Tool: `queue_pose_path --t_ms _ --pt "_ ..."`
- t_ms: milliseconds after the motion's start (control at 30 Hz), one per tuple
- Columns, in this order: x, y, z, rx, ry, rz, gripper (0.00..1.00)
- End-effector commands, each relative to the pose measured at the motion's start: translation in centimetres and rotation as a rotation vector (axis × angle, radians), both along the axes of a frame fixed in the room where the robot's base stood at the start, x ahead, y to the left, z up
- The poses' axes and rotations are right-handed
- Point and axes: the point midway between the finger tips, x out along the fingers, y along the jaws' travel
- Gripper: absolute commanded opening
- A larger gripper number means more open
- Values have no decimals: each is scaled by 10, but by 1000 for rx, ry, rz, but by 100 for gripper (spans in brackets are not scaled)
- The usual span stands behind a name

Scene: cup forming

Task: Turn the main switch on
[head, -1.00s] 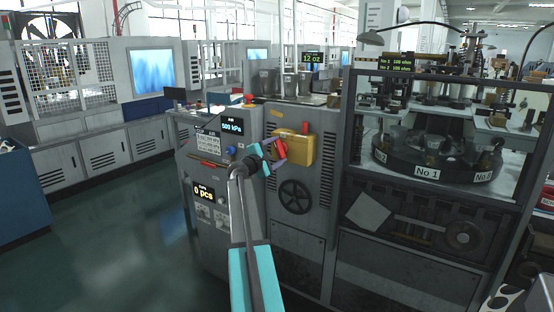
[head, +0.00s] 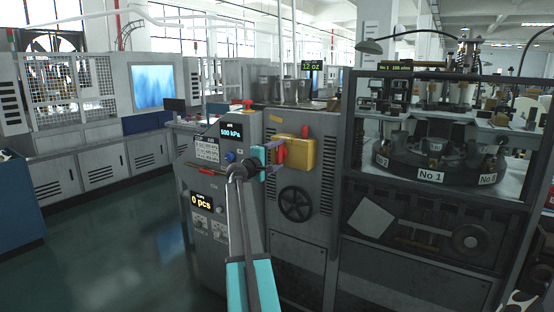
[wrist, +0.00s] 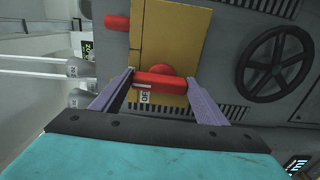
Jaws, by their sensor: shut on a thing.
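The main switch is a yellow box (head: 300,155) on the front of the grey machine, with a red handle (head: 281,153). The handle stands about upright in the head view. In the wrist view the red handle (wrist: 160,82) lies across the yellow plate (wrist: 172,40), between my two purple fingers. My gripper (wrist: 161,76) is shut on the handle's two ends; it also shows in the head view (head: 279,156). A white label (wrist: 145,97) beside the handle reads "OF", the rest hidden.
A black handwheel (head: 296,204) sits below the switch. A control panel (head: 207,150) with displays reading "500 kPa" and "0 pcs" is to the left. A red cylinder (wrist: 117,22) juts out beside the yellow plate. A framed rotary machine (head: 430,165) stands right.

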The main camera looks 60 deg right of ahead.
Motion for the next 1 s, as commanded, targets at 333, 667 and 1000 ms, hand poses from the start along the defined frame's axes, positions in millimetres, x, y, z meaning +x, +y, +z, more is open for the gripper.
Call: queue_pose_path --t_ms 333,667,1000 --pt "-2 -1 0 1 -8 -5 45" --pt "-1 0 0 1 -5 -2 86" --pt "0 9 0 0 -4 0 86"
